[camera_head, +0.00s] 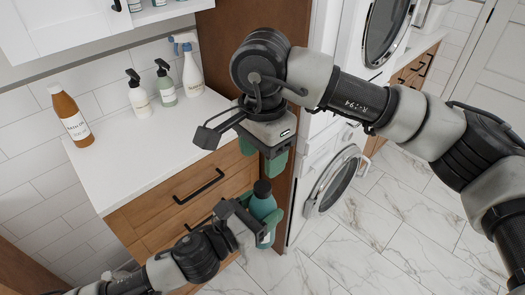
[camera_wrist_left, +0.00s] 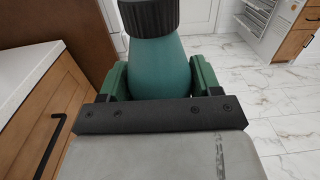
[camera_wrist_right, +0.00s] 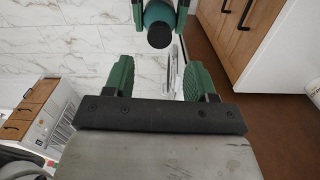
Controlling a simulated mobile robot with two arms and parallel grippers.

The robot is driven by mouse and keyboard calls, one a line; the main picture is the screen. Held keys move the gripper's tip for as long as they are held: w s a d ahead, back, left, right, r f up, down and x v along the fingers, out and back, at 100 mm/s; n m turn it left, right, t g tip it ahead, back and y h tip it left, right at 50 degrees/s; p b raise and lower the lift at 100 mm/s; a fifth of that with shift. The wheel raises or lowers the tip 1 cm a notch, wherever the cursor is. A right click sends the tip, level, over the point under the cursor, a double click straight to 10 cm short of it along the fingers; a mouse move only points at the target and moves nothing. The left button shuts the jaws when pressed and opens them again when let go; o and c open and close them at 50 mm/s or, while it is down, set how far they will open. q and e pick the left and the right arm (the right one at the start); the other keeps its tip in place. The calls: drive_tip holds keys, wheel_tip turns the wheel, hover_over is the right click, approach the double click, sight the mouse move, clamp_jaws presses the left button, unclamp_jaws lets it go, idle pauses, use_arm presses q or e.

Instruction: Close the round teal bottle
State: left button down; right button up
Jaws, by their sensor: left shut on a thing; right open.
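The round teal bottle (camera_head: 263,207) has a black cap (camera_head: 262,188) on top. My left gripper (camera_head: 259,214) is shut around its body and holds it upright, off the floor, in front of the wooden cabinet. In the left wrist view the teal body (camera_wrist_left: 160,68) sits between the green fingers, with the ribbed black cap (camera_wrist_left: 149,16) above. My right gripper (camera_head: 262,157) is open and empty just above the cap. In the right wrist view the cap (camera_wrist_right: 160,36) lies beyond the open fingertips, apart from them. I cannot tell how tightly the cap sits.
The white counter (camera_head: 120,165) holds an amber bottle (camera_head: 71,117), a white pump bottle (camera_head: 139,96), a green pump bottle (camera_head: 166,86) and a spray bottle (camera_head: 191,70). The wooden drawers (camera_head: 185,190) are close by. A washer with an open round door (camera_head: 334,182) stands right. The marble floor is clear.

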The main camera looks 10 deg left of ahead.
sight(263, 186)
drive_tip(key=shift+n, duration=0.5)
drive_tip(key=shift+f, duration=0.1)
drive_tip(key=shift+f, duration=3.9)
drive_tip(key=shift+c, duration=0.4)
drive_tip(key=c, duration=0.8)
drive_tip(key=o, duration=1)
drive_tip(key=shift+o, duration=0.2)
wheel_tip(263, 186, up, 12)
